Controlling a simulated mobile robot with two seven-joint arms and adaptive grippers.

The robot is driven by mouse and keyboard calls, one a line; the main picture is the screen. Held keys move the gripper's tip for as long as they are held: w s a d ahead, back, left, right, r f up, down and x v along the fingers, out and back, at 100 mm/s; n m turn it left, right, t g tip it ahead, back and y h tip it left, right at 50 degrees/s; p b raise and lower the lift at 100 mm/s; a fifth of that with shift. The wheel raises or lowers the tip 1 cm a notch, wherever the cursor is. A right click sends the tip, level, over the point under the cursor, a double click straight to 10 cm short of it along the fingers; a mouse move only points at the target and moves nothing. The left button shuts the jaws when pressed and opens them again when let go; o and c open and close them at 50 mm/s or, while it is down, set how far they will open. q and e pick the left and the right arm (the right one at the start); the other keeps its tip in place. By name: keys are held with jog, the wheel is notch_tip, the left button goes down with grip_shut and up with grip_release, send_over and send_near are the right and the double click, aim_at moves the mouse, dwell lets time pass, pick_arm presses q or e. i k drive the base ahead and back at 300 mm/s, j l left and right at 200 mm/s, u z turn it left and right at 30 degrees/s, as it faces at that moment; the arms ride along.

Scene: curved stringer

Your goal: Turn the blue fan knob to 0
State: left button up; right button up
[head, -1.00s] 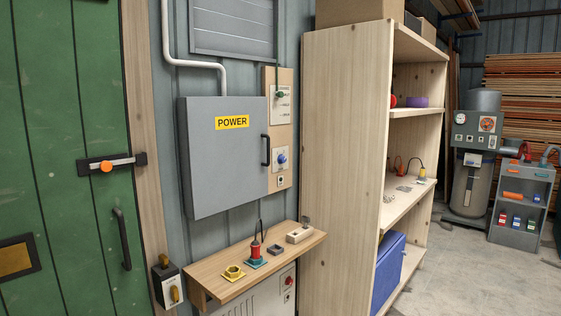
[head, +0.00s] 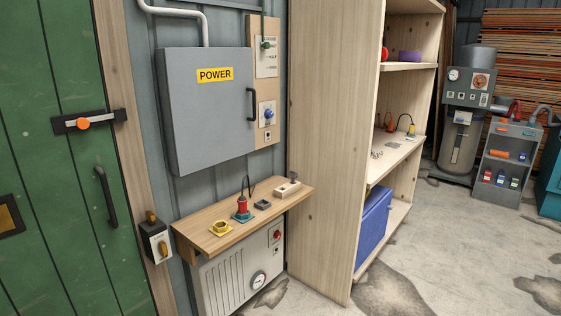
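The blue fan knob (head: 268,114) is small and sits on a white plate on the lower part of a wooden panel (head: 263,85), just right of the grey POWER cabinet (head: 210,110). Its setting is too small to read. A green knob or lever (head: 267,45) is above it on the same panel, beside a small printed scale. The cabinet door is closed and has a black handle on its right side. Neither of my grippers shows in the head view.
A wooden wall shelf (head: 200,240) below the cabinet holds a red device and small parts. A heater with a gauge (head: 225,285) stands under it. A tall wooden shelving unit (head: 325,150) rises to the right. The concrete floor (head: 430,255) at the right is open.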

aim_at(268, 113)
jog(key=i+l+z, duration=0.8)
jog(key=i+z, duration=0.4)
jog(key=i, duration=0.15)
jog(key=i+u, duration=0.2)
jog(key=i, duration=0.35)
jog(key=i+l+u, duration=0.15)
jog(key=i, duration=0.4)
jog(key=i+l+u, duration=0.2)
jog(key=i, duration=0.35)
jog(key=i+l, duration=0.05)
jog(key=l, duration=0.05)
